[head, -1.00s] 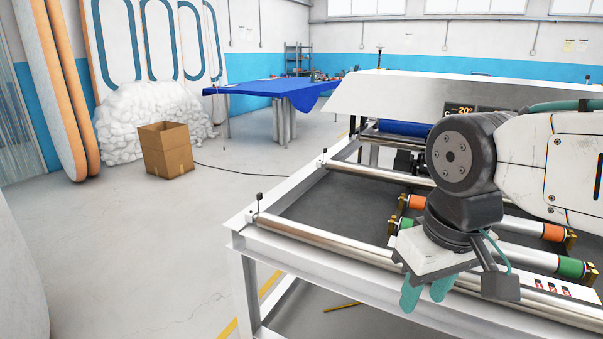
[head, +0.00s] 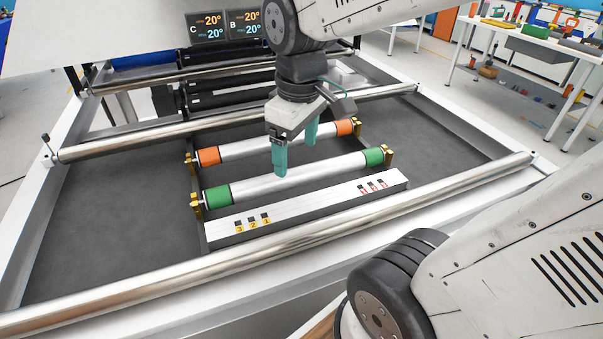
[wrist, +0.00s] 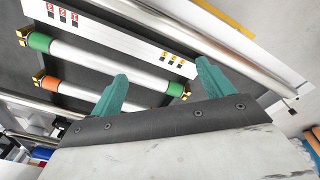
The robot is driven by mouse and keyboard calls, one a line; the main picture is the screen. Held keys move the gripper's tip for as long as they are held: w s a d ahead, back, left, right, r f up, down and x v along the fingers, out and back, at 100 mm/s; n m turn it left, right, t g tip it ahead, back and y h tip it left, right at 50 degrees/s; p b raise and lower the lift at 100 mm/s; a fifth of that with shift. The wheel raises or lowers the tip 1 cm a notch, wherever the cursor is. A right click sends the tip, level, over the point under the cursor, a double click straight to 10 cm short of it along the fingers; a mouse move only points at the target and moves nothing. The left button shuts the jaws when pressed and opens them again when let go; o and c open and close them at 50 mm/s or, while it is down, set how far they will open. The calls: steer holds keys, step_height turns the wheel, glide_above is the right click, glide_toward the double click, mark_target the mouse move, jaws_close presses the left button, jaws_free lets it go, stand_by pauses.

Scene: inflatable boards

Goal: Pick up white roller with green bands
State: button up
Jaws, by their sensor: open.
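The white roller with green bands (head: 295,179) lies across brass holders on the machine bed, just behind a white strip with number labels. It also shows in the wrist view (wrist: 100,62). My gripper (head: 296,150) is open and empty, with two teal fingers pointing down. In the head view the fingers appear over the area between the green-banded roller and the orange-banded roller behind it, one fingertip overlapping the green-banded roller's edge. I cannot tell their exact height. In the wrist view the fingers (wrist: 163,85) spread apart near the roller's lower right end.
A white roller with orange bands (head: 248,147) lies parallel behind. The labelled white strip (head: 310,208) is in front. Long steel bars (head: 260,265) cross the frame before and behind. Dark bed surface is free at left and right. A table with tools stands at the back right.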

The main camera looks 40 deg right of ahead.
steer(key=w+d+f+n, duration=0.3)
steer(key=w+d+f, duration=0.1)
steer(key=w, duration=0.3)
steer(key=n+g, duration=0.1)
steer(key=n, duration=0.6)
glide_above(301, 168)
steer(key=f, duration=1)
steer(key=a+f, duration=0.1)
steer(key=f, duration=0.4)
steer(key=shift+s, duration=0.25)
steer(key=shift+n, duration=0.3)
steer(key=f, duration=0.8)
steer(key=shift+w+d, duration=0.25)
steer(key=shift+d, duration=0.15)
steer(key=c, duration=1.6)
steer(key=shift+r, duration=5.1)
steer(key=shift+c, duration=0.2)
